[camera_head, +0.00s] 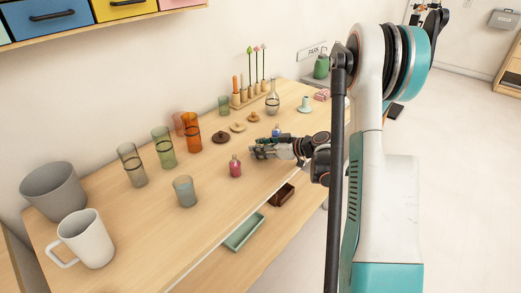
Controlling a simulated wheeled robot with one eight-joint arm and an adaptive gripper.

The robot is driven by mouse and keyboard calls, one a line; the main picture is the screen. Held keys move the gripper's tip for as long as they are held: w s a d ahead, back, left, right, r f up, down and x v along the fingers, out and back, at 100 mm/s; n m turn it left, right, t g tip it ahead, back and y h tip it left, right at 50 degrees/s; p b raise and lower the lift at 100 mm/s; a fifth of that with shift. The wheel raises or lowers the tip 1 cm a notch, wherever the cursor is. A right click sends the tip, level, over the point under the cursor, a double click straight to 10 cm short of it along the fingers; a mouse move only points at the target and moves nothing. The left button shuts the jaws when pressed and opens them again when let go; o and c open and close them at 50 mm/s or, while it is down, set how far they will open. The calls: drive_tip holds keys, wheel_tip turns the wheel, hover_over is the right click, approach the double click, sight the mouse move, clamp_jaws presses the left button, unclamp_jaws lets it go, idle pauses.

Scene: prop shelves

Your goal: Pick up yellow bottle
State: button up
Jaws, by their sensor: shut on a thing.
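My gripper (256,151) is low over the wooden shelf top (218,203), reaching in from the right. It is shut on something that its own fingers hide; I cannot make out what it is. No yellow bottle can be made out. A small pink bottle (235,167) stands upright just left of and nearer than the fingertips, apart from them. A small blue bottle (276,130) stands just behind the gripper.
Several glasses stand left, including a grey-blue glass (185,191) and a green glass (163,147). A white mug (83,239) and grey pot (53,189) are at the near left. Brown lids (221,137) and a clear flask (272,104) stand behind. A green tray (243,231) lies below.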

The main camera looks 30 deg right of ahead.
wheel_tip(320, 180, up, 20)
drive_tip(key=p, duration=0.7)
drive_tip(key=shift+f, duration=0.1)
drive_tip(key=s+a+m+h, duration=0.1)
drive_tip(key=a, duration=0.5)
drive_tip(key=s+a+m+t+h, duration=0.1)
drive_tip(key=s+a, duration=0.1)
drive_tip(key=a, duration=0.5)
drive_tip(key=s+a+f+h, duration=0.1)
drive_tip(key=s+a, duration=0.1)
drive_tip(key=a, duration=0.4)
drive_tip(key=shift+a+m+t, duration=0.25)
drive_tip(key=shift+m+t, duration=0.05)
drive_tip(key=shift+m, duration=0.1)
